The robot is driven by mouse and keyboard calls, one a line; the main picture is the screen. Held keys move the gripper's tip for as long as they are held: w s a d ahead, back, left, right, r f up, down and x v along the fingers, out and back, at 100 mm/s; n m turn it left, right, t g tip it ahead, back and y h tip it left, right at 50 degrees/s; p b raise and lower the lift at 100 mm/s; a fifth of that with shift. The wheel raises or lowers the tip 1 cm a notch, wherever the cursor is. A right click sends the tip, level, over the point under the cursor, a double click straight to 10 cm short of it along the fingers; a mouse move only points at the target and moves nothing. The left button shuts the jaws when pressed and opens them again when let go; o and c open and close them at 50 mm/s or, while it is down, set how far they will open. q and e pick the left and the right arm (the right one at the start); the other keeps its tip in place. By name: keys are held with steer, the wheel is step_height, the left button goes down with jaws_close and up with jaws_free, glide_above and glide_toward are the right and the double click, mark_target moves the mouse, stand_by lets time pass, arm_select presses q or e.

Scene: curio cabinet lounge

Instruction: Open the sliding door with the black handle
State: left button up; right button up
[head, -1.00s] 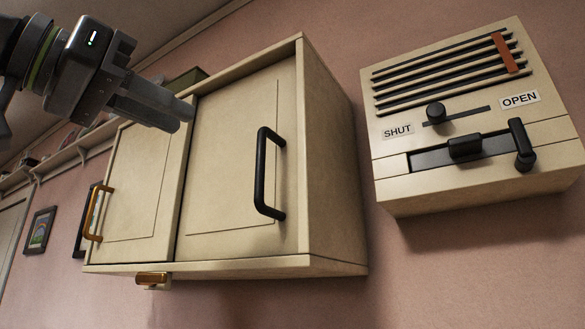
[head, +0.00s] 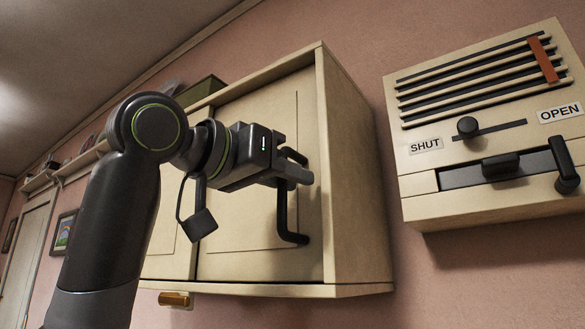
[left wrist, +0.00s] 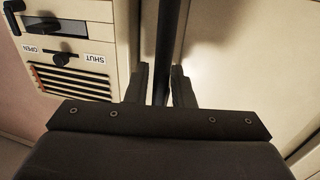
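The cream cabinet's right sliding door (head: 248,228) carries the black handle (head: 283,215), an upright bar with bent ends. My left gripper (head: 300,172) is at the upper part of this handle and hides some of it. In the left wrist view the handle's bar (left wrist: 168,45) runs between the two fingers (left wrist: 160,74), which stand apart on either side of it. A gap shows beside the left finger; whether the right finger touches the bar I cannot tell. The right door covers its side of the cabinet. My right gripper is not in view.
A wall box (head: 490,130) with SHUT and OPEN labels, a slider knob and a lever hangs to the right of the cabinet. A brass piece (head: 174,299) sits under the cabinet. My left arm hides most of the left door (head: 165,262).

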mark_target(220, 204)
arm_select(q)
steer(key=shift+w+d, duration=0.3)
steer(key=shift+d, duration=0.05)
steer(key=shift+c, duration=0.2)
jaws_close()
steer(key=shift+a, duration=0.15)
steer(key=w+a+p, duration=0.2)
steer(key=w+a, duration=0.1)
steer(key=a, duration=0.2)
steer(key=w+a+p, duration=0.2)
steer(key=w+a, duration=0.2)
steer(key=a, duration=0.1)
steer(key=w+a+p, duration=0.2)
steer(key=w+a, duration=0.1)
steer(key=a, duration=0.1)
steer(key=shift+w+a+r+p, duration=0.15)
steer(key=shift+w+a+p, duration=0.25)
steer(key=shift+w+a, duration=0.25)
steer(key=shift+a, duration=0.15)
